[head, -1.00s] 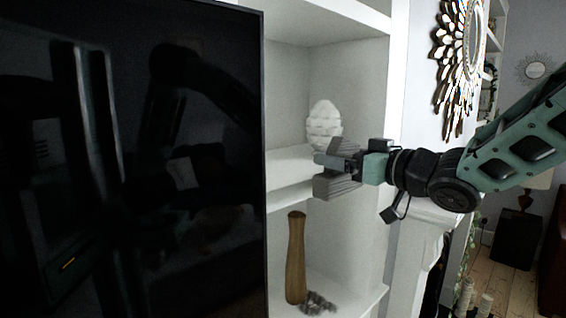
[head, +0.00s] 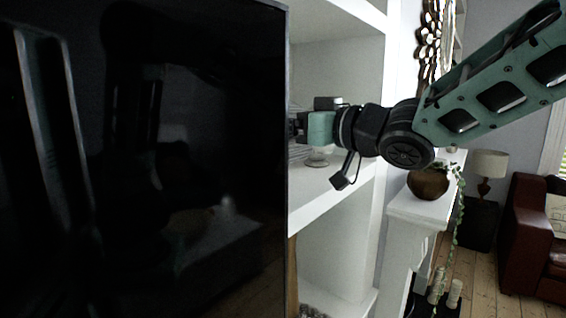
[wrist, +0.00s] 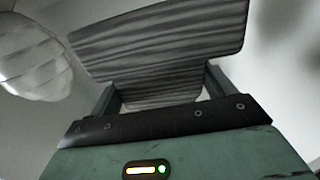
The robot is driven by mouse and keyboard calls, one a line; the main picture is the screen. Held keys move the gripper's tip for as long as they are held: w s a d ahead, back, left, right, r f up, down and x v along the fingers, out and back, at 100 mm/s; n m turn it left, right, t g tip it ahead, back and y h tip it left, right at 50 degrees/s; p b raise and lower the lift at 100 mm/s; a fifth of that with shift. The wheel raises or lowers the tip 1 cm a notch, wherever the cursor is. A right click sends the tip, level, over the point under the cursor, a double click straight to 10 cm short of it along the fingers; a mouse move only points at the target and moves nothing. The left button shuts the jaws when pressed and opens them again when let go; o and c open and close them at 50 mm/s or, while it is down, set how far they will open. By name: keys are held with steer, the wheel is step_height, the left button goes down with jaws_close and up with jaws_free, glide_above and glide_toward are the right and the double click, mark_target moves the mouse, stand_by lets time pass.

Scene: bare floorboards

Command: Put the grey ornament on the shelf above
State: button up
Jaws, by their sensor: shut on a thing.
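The grey ornament (wrist: 160,45), with dark wavy stripes, fills the top middle of the wrist view. My gripper (wrist: 165,85) is shut on it, one finger on each side. In the head view a small striped part of the ornament (head: 297,150) shows beside the black panel's edge, over the white shelf (head: 335,185). The panel and my wrist hide most of the ornament and the fingertips. I cannot tell whether it touches the shelf. A white pinecone-shaped ornament (wrist: 35,60) stands close to its left in the wrist view; its base shows below my wrist in the head view (head: 319,157).
A large glossy black panel (head: 150,160) covers the left and hides part of the shelves. A lower compartment (head: 335,245) holds a brown wooden piece (head: 292,275), mostly hidden. A mantel (head: 420,208) with a brown pot (head: 428,184) stands to the right. A sofa (head: 540,235) is farther right.

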mark_target(298, 157)
step_height(298, 157, down, 6)
steer(key=shift+p, duration=0.75)
steer(key=o, duration=0.9)
steer(key=shift+o, duration=0.2)
steer(key=b+v, duration=0.4)
steer(key=v, duration=0.8)
steer(key=shift+b, duration=0.3)
